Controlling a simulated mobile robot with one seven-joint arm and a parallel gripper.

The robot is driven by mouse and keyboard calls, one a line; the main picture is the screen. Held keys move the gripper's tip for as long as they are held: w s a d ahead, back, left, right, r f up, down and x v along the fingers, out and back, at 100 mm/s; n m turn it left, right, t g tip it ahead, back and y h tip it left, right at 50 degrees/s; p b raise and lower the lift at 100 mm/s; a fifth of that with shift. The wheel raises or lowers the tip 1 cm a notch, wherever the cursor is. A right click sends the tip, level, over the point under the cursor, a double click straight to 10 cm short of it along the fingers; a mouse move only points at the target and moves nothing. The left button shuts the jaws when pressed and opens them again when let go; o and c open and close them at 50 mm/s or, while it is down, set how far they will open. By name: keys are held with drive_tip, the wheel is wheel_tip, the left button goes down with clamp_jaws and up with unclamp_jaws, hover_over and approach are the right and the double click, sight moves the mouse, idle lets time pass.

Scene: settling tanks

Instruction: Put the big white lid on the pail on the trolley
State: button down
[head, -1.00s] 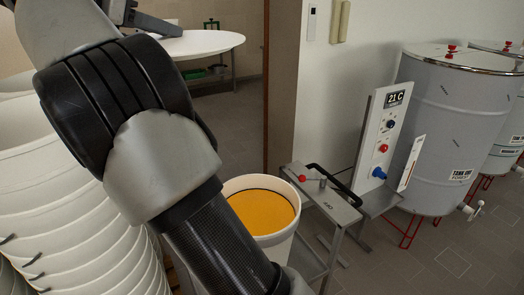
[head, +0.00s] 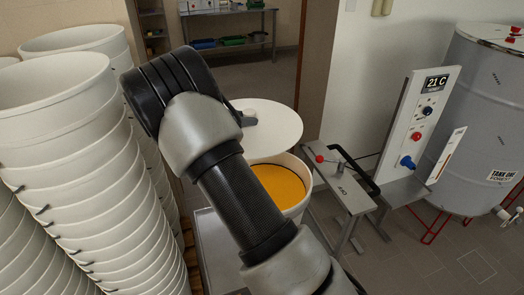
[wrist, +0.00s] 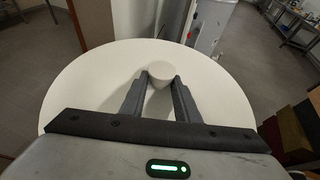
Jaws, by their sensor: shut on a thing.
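The big white lid (head: 268,133) is a flat round disc with a knob (wrist: 172,68) in its middle. My gripper (wrist: 160,78) is shut on that knob and holds the lid roughly level. In the head view the gripper is mostly hidden behind my arm. The white pail (head: 305,200) holds orange-yellow contents (head: 275,186) and stands on the trolley (head: 214,250). The lid shows behind the pail and overlaps its far rim in the picture. Much of the pail's opening is uncovered. I cannot tell the height of the lid above the rim.
Tall stacks of white buckets (head: 75,170) stand close on the left. A metal stand (head: 345,188) with a red knob and black handle is just right of the pail. Farther right are a control panel (head: 422,125) and a grey tank (head: 490,110). A shelf table (head: 235,40) is behind.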

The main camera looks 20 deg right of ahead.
drive_tip(key=s+d+f+b, duration=0.1)
drive_tip(key=s+d+f, duration=0.1)
drive_tip(key=f, duration=0.6)
drive_tip(key=s+d+f+b, duration=0.2)
drive_tip(key=s+f, duration=0.1)
drive_tip(key=f, duration=0.6)
drive_tip(key=shift+s+f+m+g, duration=0.15)
drive_tip(key=shift+s+m+g, duration=0.1)
drive_tip(key=shift+m+g, duration=0.05)
drive_tip(key=shift+f+b, duration=0.85)
drive_tip(key=shift+b, duration=0.2)
idle(1.4)
idle(0.4)
drive_tip(key=c, duration=0.8)
unclamp_jaws()
wheel_tip(320, 180, up, 7)
drive_tip(key=p, duration=0.4)
idle(0.6)
